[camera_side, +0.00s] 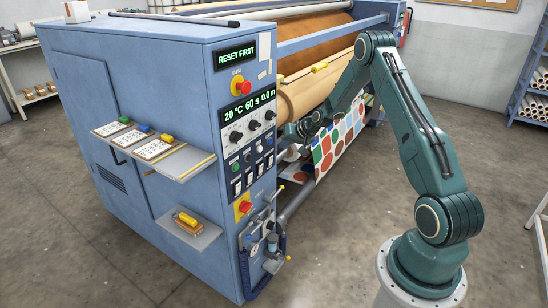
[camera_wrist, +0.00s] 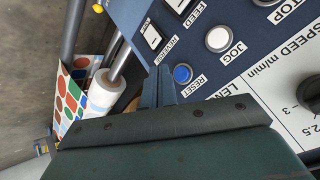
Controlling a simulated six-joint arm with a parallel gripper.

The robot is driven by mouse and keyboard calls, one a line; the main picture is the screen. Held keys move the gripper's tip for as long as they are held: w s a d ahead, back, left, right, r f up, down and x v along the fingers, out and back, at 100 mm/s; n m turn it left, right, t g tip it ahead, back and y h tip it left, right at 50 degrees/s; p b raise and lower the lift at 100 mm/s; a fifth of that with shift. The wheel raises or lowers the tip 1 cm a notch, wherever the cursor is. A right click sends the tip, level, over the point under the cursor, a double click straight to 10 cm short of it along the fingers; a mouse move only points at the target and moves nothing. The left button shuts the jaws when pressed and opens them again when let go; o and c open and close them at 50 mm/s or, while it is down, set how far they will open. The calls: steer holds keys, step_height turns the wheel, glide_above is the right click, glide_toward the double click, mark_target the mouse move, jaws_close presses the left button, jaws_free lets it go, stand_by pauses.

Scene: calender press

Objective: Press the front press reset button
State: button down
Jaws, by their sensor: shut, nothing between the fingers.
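In the side view my gripper (camera_side: 285,130) is at the right edge of the press's control panel (camera_side: 246,130). The upper display (camera_side: 236,55) reads RESET FIRST.
A white JOG button (camera_wrist: 218,39) and the FEED and REVERSE switches (camera_wrist: 151,36) sit close to the reset button. Patterned fabric (camera_side: 338,140) hangs behind my gripper. Shelves (camera_side: 155,155) stick out at the left.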

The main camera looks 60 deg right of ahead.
steer(key=shift+w, duration=0.9)
steer(key=shift+w, duration=0.8)
stand_by(2.4)
steer(key=shift+s, duration=0.8)
steer(key=shift+s, duration=0.1)
stand_by(0.3)
steer(key=s, duration=0.4)
steer(key=shift+s, duration=0.4)
stand_by(0.4)
steer(key=shift+a+r, duration=0.1)
